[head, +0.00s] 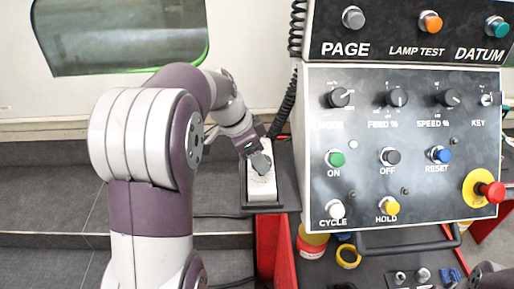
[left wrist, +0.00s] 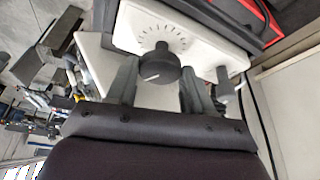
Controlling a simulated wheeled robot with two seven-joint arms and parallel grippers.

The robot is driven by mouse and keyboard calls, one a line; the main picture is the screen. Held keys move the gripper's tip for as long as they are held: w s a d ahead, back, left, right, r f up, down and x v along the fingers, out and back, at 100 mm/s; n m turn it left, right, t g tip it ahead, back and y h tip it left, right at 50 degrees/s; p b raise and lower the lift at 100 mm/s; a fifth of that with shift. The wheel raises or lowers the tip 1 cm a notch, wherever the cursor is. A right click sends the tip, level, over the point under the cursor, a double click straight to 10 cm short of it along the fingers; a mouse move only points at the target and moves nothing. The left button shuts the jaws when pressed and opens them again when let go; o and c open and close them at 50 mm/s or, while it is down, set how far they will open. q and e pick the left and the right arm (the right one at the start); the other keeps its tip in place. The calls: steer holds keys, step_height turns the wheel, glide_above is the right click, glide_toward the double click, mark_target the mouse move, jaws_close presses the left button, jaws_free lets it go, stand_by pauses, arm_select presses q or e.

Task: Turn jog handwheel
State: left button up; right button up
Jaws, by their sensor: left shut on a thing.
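The jog handwheel is a dark round knob with a pale pointer mark (left wrist: 157,68), on a white pendant with a ring of tick marks (left wrist: 132,30). In the head view the white pendant (head: 263,192) stands left of the big control panel. My left gripper (head: 261,160) reaches down to the pendant's upper part and covers much of the knob there. In the left wrist view the fingers of my left gripper (left wrist: 158,88) lie on both sides of the knob, shut on it. My right gripper is not in view.
The control panel (head: 375,125) with knobs and buttons fills the right side, with a red emergency stop (head: 491,192) on its right edge. A red cart (head: 275,245) with tape rolls stands below. A small lever (left wrist: 224,80) sits beside the handwheel.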

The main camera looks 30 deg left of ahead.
arm_select(q)
steer(key=m+g+h+p, duration=0.1)
steer(key=m+p, duration=0.3)
steer(key=p, duration=0.1)
steer(key=shift+r, duration=0.1)
steer(key=shift+w+f+m+g+p, duration=0.2)
steer(key=shift+m+g+p, duration=0.4)
steer(key=shift+m+p, duration=0.55)
steer(key=shift+s+f, duration=0.1)
steer(key=shift+f, duration=0.05)
steer(key=o, duration=0.9)
steer(key=shift+o, duration=0.7)
steer(key=shift+d+r, duration=0.1)
steer(key=shift+r, duration=0.1)
